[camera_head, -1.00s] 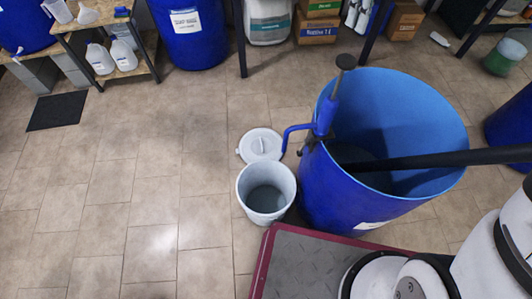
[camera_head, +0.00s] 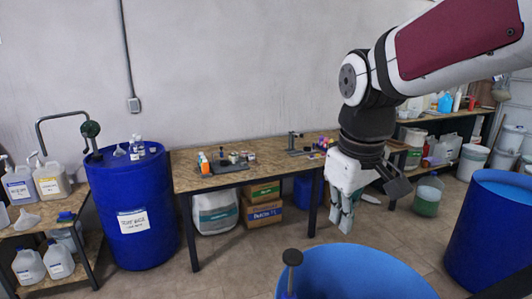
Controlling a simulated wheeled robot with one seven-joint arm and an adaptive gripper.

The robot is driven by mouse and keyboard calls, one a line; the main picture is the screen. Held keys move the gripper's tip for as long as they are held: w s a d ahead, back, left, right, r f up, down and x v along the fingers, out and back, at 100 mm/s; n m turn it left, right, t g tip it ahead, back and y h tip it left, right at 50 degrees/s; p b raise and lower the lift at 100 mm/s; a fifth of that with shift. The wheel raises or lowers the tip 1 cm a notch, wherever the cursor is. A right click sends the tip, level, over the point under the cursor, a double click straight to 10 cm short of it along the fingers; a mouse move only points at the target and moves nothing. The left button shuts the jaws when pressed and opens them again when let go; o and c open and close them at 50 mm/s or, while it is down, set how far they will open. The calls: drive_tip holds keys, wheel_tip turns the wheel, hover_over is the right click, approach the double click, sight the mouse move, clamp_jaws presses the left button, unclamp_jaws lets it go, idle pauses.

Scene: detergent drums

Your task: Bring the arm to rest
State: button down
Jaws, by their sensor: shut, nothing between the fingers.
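My arm comes in from the upper right in the head view, with its white and maroon link and dark wrist. My gripper (camera_head: 343,222) hangs down at the right of centre, with its fingers together and nothing between them. It is in front of the right part of the wooden table (camera_head: 232,181) and appears above and behind the open blue drum (camera_head: 350,272) at the bottom edge. It looks clear of the drum.
A closed blue drum (camera_head: 131,210) stands left of the table. Another open blue drum (camera_head: 492,225) is at the right. Jugs (camera_head: 52,178) crowd a shelf at far left. Boxes (camera_head: 263,203) and a white container (camera_head: 216,211) sit under the table. Some tiled floor is clear.

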drive_tip(key=s+d+f+m+t, duration=0.1)
drive_tip(key=s+d+m, duration=0.1)
drive_tip(key=s, duration=0.4)
drive_tip(key=s+d+m+t+b, duration=0.1)
drive_tip(key=s+d+m+t, duration=0.1)
drive_tip(key=s, duration=0.5)
drive_tip(key=shift+s+d+f+m, duration=0.35)
drive_tip(key=shift+d+m, duration=0.4)
drive_tip(key=shift+m, duration=0.15)
drive_tip(key=shift+w, duration=0.1)
